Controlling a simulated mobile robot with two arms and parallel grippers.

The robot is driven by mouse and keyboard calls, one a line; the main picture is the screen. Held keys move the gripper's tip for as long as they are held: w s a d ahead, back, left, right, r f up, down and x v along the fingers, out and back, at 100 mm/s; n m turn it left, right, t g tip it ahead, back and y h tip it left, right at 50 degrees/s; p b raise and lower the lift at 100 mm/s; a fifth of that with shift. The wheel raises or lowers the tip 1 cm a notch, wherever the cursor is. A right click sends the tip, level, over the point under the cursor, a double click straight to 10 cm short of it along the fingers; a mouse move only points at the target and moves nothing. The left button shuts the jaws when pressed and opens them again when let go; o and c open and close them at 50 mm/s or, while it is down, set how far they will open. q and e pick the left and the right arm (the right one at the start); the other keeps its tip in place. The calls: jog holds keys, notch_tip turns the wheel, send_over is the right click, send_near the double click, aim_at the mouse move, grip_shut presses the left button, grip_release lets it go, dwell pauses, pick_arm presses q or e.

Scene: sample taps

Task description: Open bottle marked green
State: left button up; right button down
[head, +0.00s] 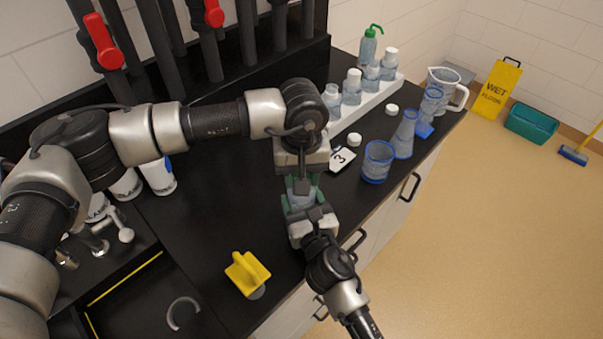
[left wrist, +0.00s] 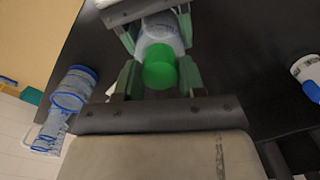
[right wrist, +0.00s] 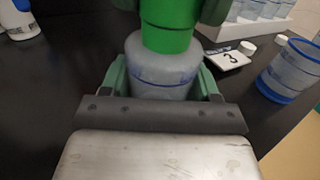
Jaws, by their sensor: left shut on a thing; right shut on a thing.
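A small translucent bottle (right wrist: 162,72) with a green cap (right wrist: 170,25) stands upright between my two grippers in the right wrist view. My right gripper (right wrist: 163,85) is shut around the bottle's body. My left gripper (left wrist: 158,75) is shut on the green cap (left wrist: 160,68), with the bottle (left wrist: 160,35) in line with it in the left wrist view. In the head view, the left gripper (head: 301,180) is above the right gripper (head: 303,204), and they hide most of the bottle (head: 301,194). I cannot tell whether the cap is loose on the neck.
A white rack (head: 345,122) holds several white-capped bottles. Loose white caps (head: 354,139), a card marked 3 (head: 341,158), a blue-rimmed beaker (head: 378,162) and a flask (head: 403,137) are near the right edge. A yellow object (head: 246,272) stands at the front.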

pick_arm(q)
jog(key=o, duration=1)
jog(key=shift+r, duration=2.25)
jog(key=shift+c, duration=0.2)
jog(key=m, duration=0.1)
jog(key=r+m, duration=0.1)
jog(key=m, duration=0.1)
jog(key=r+m, duration=0.1)
jog(key=m, duration=0.1)
jog(key=shift+d, duration=0.2)
jog(key=m, duration=0.2)
jog(key=r+m, duration=0.1)
jog(key=m, duration=0.1)
jog(key=shift+a+r+m, duration=0.15)
jog(key=shift+r+m, duration=0.05)
jog(key=shift+m, duration=0.2)
jog(key=shift+f, duration=3.95)
